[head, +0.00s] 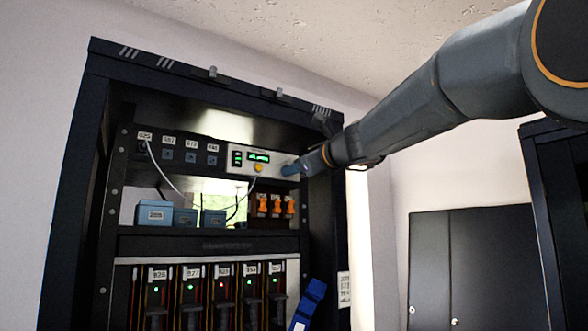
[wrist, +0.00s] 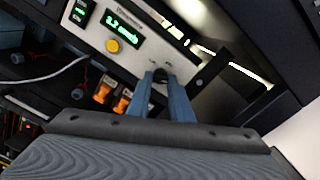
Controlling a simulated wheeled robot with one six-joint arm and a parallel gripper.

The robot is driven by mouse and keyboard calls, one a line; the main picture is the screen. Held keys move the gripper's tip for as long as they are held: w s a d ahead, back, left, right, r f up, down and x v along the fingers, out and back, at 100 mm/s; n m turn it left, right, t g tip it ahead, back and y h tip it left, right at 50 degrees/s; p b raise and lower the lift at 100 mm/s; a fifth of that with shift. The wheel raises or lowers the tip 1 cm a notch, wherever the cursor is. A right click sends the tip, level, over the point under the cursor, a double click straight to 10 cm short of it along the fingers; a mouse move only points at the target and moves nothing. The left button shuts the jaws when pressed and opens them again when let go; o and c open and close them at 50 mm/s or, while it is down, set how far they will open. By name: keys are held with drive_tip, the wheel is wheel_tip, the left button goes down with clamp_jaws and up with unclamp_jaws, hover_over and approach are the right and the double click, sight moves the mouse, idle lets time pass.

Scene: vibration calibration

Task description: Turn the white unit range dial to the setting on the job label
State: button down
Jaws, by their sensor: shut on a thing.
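The white unit (head: 240,169) sits in the upper part of the dark rack, with green displays and a yellow button. In the wrist view, the white unit's panel (wrist: 142,58) carries a lit green readout that is too blurred to read surely. My gripper (head: 289,169) is at the unit's right end. In the wrist view, the blue fingers of my gripper (wrist: 163,80) are shut on the dark range dial (wrist: 160,73), which is mostly hidden between them. The dial's pointer and scale cannot be made out. A white label (head: 344,289) on the rack's right post, perhaps the job label, is too small to read.
Orange switches (head: 276,205) sit just below the unit. A white cable (head: 158,170) hangs at left above blue boxes (head: 155,215). Lower down are several modules with lights and a blue object (head: 308,305) leaning at right. A dark cabinet (head: 480,270) stands at right.

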drive_tip(key=c, duration=1.6)
unclamp_jaws()
drive_tip(key=shift+s+d, duration=0.1)
drive_tip(key=shift+b+v, duration=1.45)
drive_tip(key=shift+v, duration=2.35)
